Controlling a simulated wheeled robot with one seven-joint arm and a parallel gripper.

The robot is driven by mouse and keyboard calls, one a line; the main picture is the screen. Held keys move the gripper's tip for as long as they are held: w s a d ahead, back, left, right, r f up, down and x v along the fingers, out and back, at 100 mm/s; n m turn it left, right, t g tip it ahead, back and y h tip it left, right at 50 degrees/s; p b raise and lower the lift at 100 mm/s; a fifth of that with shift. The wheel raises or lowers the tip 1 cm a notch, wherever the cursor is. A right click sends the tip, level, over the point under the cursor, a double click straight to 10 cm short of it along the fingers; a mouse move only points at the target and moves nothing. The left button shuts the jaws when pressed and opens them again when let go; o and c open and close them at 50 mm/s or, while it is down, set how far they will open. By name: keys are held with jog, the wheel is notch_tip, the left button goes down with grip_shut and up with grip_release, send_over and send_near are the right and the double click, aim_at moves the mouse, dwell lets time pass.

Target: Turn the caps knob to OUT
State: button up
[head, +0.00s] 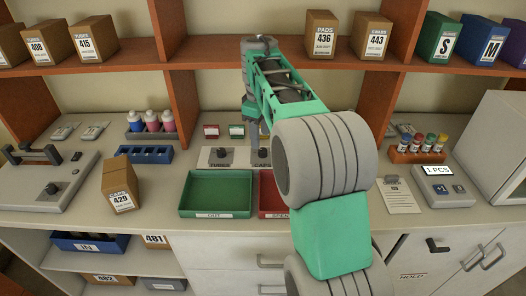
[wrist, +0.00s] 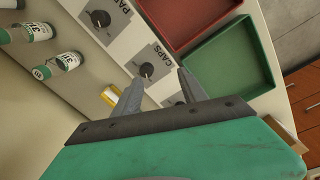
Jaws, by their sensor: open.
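The caps knob (wrist: 147,70) is a dark round knob with a light pointer mark, on a white plate lettered CAPS (wrist: 160,53) in the wrist view. What its pointer settings read is too small to tell. My gripper (wrist: 160,80) is open and empty, with its two fingertips just short of the knob in the picture. The knob appears nearer the left finger; I cannot tell whether they touch. In the head view the caps plate (head: 262,165) is partly behind my arm, and my gripper (head: 253,138) points down above it.
Another knob (wrist: 100,18) sits beside the caps plate, and a third (wrist: 175,102) is partly hidden by a finger. A green tray (head: 216,190) and a red tray (head: 270,203) lie in front.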

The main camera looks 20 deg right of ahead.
aim_at(263, 150)
jog(key=shift+n, duration=0.8)
jog(key=w, duration=0.1)
jog(key=w+d+f, duration=0.1)
jog(key=w+d, duration=0.1)
jog(key=shift+d+f, duration=0.1)
jog(key=shift+f, duration=0.15)
jog(key=shift+w+d+f+g, duration=0.1)
jog(key=shift+w+f+g, duration=0.05)
jog(key=shift+f+g, duration=0.2)
notch_tip(263, 150, down, 7)
jog(key=shift+w+r+b, duration=0.1)
jog(key=shift+w+b, duration=0.05)
jog(key=shift+b, duration=0.7)
jog(key=shift+c, duration=0.4)
grip_shut()
